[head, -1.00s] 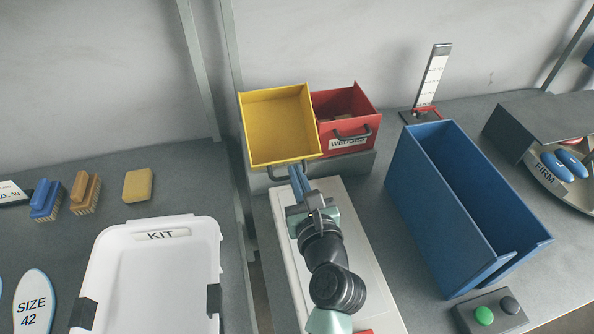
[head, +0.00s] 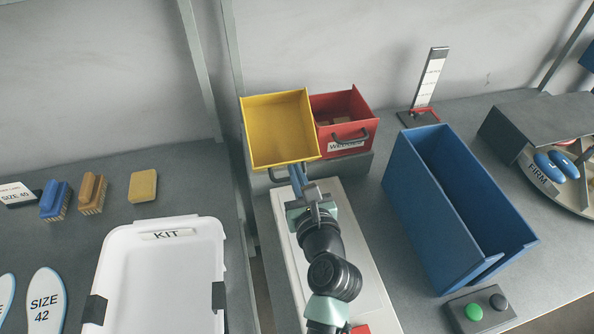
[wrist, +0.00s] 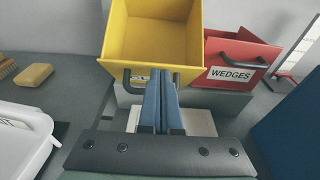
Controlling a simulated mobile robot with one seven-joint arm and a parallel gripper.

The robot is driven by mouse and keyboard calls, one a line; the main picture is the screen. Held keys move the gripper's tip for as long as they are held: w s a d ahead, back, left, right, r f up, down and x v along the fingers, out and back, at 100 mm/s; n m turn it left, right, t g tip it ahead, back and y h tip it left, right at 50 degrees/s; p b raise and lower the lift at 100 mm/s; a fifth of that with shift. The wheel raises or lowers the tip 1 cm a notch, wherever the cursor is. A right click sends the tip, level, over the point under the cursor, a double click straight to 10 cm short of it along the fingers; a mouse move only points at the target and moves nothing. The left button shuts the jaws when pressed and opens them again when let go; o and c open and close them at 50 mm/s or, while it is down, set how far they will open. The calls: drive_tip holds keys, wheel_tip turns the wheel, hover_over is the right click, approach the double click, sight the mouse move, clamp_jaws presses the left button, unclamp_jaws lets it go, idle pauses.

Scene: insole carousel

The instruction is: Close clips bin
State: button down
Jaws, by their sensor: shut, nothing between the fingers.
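The yellow bin (head: 280,128) stands pulled out at the back of the bench, its empty inside facing up toward me. I take it as the clips bin; its front label is mostly hidden behind my fingers. In the wrist view the yellow bin (wrist: 150,40) fills the top middle, with its dark handle (wrist: 127,80) showing at the left of the fingers. My gripper (head: 295,168) has its blue fingers together and empty, at the bin's front face. In the wrist view the fingertips (wrist: 161,76) overlap the front face near the handle; I cannot tell whether they touch.
A red bin (head: 345,105) labelled WEDGES is right beside the yellow one. A tall blue holder (head: 425,220) stands to the right. A white KIT tray (head: 165,270) is at the left. A pale flat board (head: 360,250) lies under my arm.

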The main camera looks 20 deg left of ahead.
drive_tip(key=shift+w+r+p, duration=0.1)
drive_tip(key=shift+r+p, duration=0.2)
drive_tip(key=shift+p, duration=0.25)
drive_tip(key=w+a+r+g+h+p, duration=0.1)
drive_tip(key=p, duration=0.6)
drive_tip(key=w+r+g+h+p, duration=0.1)
drive_tip(key=p, duration=0.7)
drive_tip(key=shift+w+a+r+g, duration=0.1)
drive_tip(key=shift+a+r+g, duration=0.25)
drive_tip(key=shift+a+g, duration=0.05)
drive_tip(key=shift+w+a+f+p, duration=0.1)
drive_tip(key=shift+w+a+p, duration=0.15)
drive_tip(key=shift+p, duration=0.65)
drive_tip(key=shift+w+a+r+p, duration=0.1)
drive_tip(key=shift+w+a+p, duration=0.15)
drive_tip(key=shift+w+p, duration=0.15)
drive_tip(key=shift+w+a+r+p, duration=0.1)
drive_tip(key=shift+w+a+p, duration=0.2)
drive_tip(key=shift+w, duration=0.2)
drive_tip(key=shift+w+r, duration=0.15)
drive_tip(key=shift+w, duration=0.05)
drive_tip(key=shift+w+a+r, duration=0.1)
drive_tip(key=shift+r, duration=0.1)
